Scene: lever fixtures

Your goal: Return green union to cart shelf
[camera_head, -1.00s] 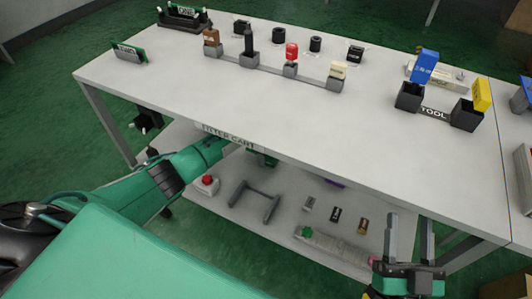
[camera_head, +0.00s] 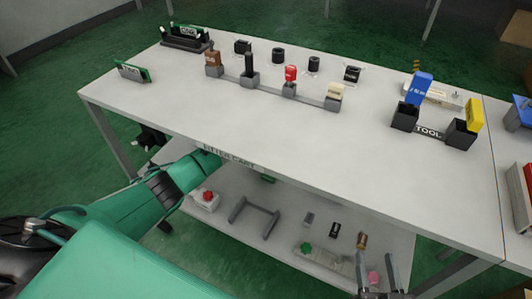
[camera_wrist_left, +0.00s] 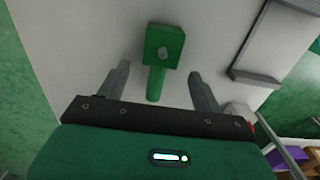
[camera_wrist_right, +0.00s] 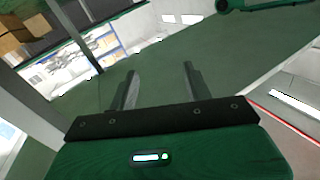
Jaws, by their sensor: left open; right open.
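The green union (camera_wrist_left: 165,45), a green block with a round stem, lies on a pale surface in the left wrist view. My left gripper (camera_wrist_left: 159,70) is open, with its fingers on either side of the union's stem; no grip shows. In the head view my left arm reaches under the front edge of the tabletop, which hides most of that gripper. The cart's lower shelf (camera_head: 228,222) is white. My right gripper (camera_head: 376,256) is open and empty at the shelf's front right; it also shows in the right wrist view (camera_wrist_right: 159,70), over green floor.
The tabletop (camera_head: 230,115) overhangs the shelf. On the shelf are a red-topped white box (camera_head: 206,200), a grey bracket (camera_head: 254,217), a green knob (camera_head: 305,248) and several small parts. A tool holder (camera_head: 428,132) and a rack of parts (camera_head: 270,88) stand on the tabletop.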

